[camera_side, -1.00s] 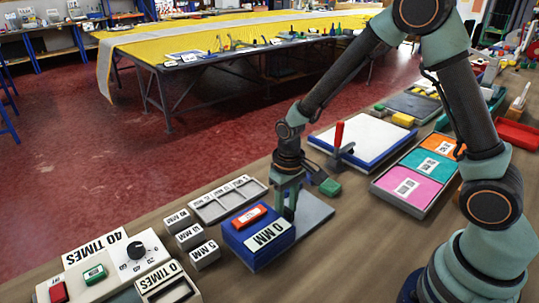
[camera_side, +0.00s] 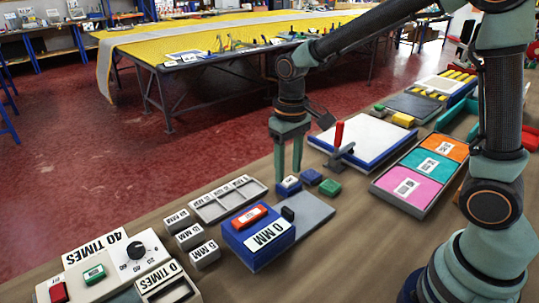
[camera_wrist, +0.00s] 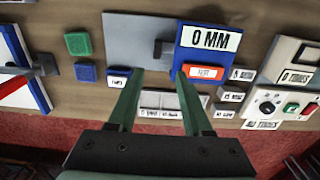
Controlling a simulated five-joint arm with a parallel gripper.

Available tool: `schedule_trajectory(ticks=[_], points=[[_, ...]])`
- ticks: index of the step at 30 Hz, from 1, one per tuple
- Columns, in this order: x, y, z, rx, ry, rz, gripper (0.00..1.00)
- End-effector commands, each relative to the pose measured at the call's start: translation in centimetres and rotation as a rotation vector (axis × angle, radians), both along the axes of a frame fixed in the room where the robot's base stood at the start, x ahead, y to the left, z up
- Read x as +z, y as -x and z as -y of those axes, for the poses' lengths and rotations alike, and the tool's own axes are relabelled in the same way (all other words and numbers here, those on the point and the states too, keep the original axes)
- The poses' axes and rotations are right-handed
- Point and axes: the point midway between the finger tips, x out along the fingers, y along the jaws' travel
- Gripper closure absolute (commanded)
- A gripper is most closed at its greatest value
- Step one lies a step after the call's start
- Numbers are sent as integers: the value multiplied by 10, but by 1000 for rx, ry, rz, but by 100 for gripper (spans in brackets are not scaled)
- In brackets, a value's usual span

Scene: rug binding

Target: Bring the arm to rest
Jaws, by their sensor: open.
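My gripper (camera_side: 289,172) is open and empty, its two green fingers pointing down above the bench. In the wrist view the fingers (camera_wrist: 157,76) stand apart with nothing between them. Below them in the side view is a small blue block with a white label (camera_side: 289,186); in the wrist view this block (camera_wrist: 118,77) lies beside the left fingertip. The blue 0 MM box (camera_side: 258,236) with a red label piece on top stands nearer the camera, clear of the fingers. A grey plate (camera_side: 308,213) extends from it.
A plain blue block (camera_side: 311,177) and a green block (camera_side: 330,187) lie close by. A white board (camera_side: 372,140) with a red-handled tool (camera_side: 339,135) is behind. A three-colour tray (camera_side: 422,172), grey slotted tray (camera_side: 228,198) and dial panel (camera_side: 125,262) also occupy the bench.

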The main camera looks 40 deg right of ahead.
Motion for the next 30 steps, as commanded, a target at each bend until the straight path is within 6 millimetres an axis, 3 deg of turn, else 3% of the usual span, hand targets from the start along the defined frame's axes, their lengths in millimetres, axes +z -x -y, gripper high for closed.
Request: schedule_trajectory(ticks=[8,13,21,30], points=[[1,0,0,0,0,3,50],[18,6,6,-2,-6,52,50],[66,39,26,-3,-16,224,50],[94,79,44,-3,-10,411,50]])
